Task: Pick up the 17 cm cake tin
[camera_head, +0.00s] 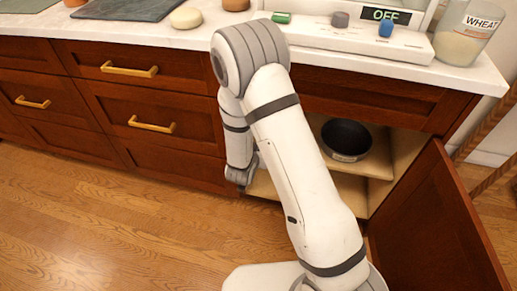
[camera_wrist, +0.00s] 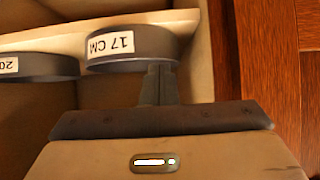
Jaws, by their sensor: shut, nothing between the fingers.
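The 17 cm cake tin (camera_wrist: 132,48) is a round, dark grey tin. Its white label reads "17 CM" upside down in the wrist view. My gripper (camera_wrist: 157,70) is shut and empty, with its fingertips overlapping the tin's near edge in the picture. I cannot tell whether they touch it. In the head view a dark round tin (camera_head: 347,136) sits on a shelf in the open cabinet; its label is too small to read. My arm covers part of the cabinet there, and my fingers are hidden.
A second grey tin (camera_wrist: 38,67), with "20" on its label, sits left of the 17 cm tin in the wrist view. The cabinet door (camera_head: 432,225) stands open at the right. Drawers (camera_head: 150,95) are at the left. The wooden floor (camera_head: 100,235) at front left is clear.

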